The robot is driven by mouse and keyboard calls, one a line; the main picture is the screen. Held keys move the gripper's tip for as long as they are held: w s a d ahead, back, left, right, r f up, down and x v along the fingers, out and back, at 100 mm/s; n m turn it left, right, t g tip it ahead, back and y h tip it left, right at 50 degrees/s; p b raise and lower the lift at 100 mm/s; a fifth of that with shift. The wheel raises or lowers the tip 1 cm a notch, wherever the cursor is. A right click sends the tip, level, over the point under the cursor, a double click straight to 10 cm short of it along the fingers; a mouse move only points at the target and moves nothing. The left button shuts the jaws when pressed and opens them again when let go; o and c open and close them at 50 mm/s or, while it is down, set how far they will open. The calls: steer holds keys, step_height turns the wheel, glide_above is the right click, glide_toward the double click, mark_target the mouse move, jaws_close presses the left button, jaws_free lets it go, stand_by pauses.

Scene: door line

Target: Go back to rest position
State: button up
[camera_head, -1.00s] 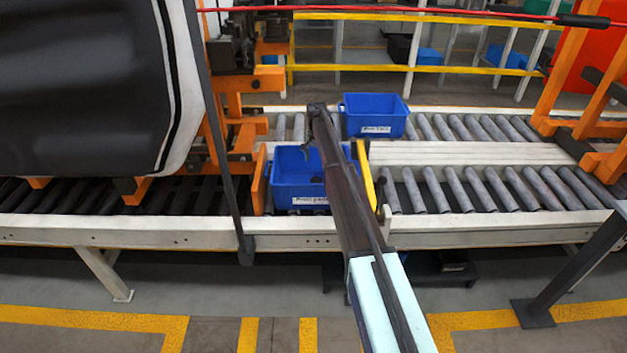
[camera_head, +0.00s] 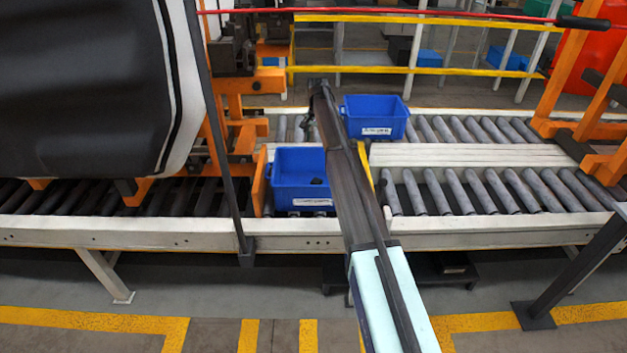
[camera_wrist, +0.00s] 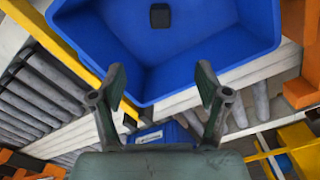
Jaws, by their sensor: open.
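My gripper (camera_wrist: 160,88) is open and empty; its two dark fingers stand apart in the wrist view. Below it is a blue bin (camera_wrist: 110,45) with a small dark block (camera_wrist: 160,15) lying on its floor, clear of the fingers. In the head view this near blue bin (camera_head: 285,195) sits on the front roller line, with the dark block (camera_head: 317,181) inside. My arm reaches up from the bottom across the right side of this bin. The gripper's fingers are small and partly hidden by the arm there.
A second blue bin (camera_head: 375,115) with a white label stands on the rear roller line, just right of my arm. A black door panel (camera_head: 80,85) hangs at left near orange fixtures (camera_head: 240,135). Rollers at right (camera_head: 480,190) are bare. Dark posts flank the line.

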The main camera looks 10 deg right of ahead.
steer(key=shift+s, duration=0.1)
steer(key=s+d+f+n+h+p, duration=0.1)
steer(key=s+d+f+p, duration=0.1)
steer(key=s, duration=0.2)
steer(key=s+d+f+n+h+p, duration=0.1)
steer(key=s+d+n+p, duration=0.1)
steer(key=s, duration=0.2)
steer(key=s+d+f+n+h+p, duration=0.1)
steer(key=s+d+f+p, duration=0.1)
steer(key=s, duration=0.3)
steer(key=shift+s+f+h, duration=0.1)
steer(key=shift+f+h, duration=0.25)
steer(key=shift+h, duration=0.05)
steer(key=s+a+f+n+g+y+b, duration=0.1)
steer(key=s+a+f+n+g+b, duration=0.15)
steer(key=s+f, duration=2.55)
steer(key=s+a+f+g+y+b, duration=0.1)
steer(key=s+f, duration=0.1)
steer(key=s, duration=1.1)
steer(key=s+a+f+g+y+b, duration=0.1)
steer(key=s+g, duration=0.1)
steer(key=s, duration=1.2)
steer(key=s+a+f+n+g+b, duration=0.1)
steer(key=s+f, duration=0.1)
steer(key=s, duration=1.2)
steer(key=shift+s+a+f+y, duration=0.25)
steer(key=shift+f+y, duration=0.05)
steer(key=shift+y, duration=0.1)
